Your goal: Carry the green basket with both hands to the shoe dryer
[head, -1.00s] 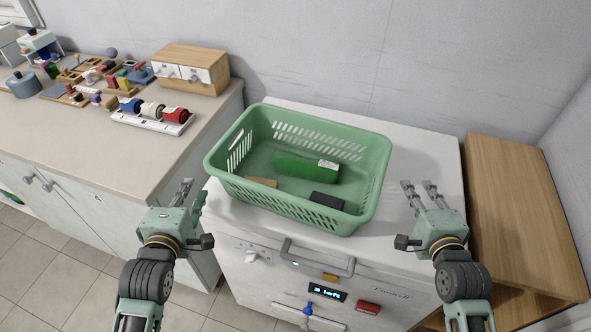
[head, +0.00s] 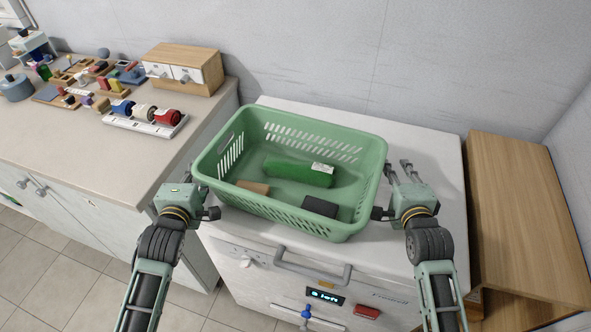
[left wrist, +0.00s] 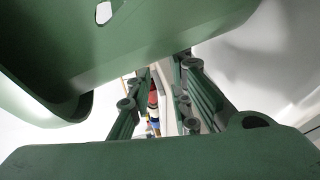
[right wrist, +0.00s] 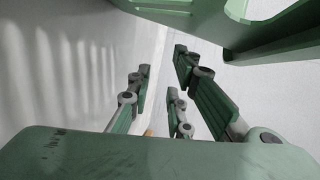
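The green basket (head: 283,210) stands upright on the white appliance (head: 425,150). It holds a green block with a white label (head: 300,174), a brown piece (head: 253,187) and a dark block (head: 320,207). My left gripper (head: 190,178) is close beside the basket's left wall, with its fingers partly hidden in the head view. The left wrist view shows those fingers spread (left wrist: 165,95). My right gripper (head: 398,170) is open close beside the right wall, and its fingers are apart in the right wrist view (right wrist: 160,90). Nothing shows between either pair. I cannot identify the shoe dryer.
A counter (head: 130,150) on the left carries a small drawer box (head: 183,70), a rack of coloured rolls (head: 145,119) and several small items. A wooden shelf unit (head: 520,200) stands right of the appliance. A wall closes off the back.

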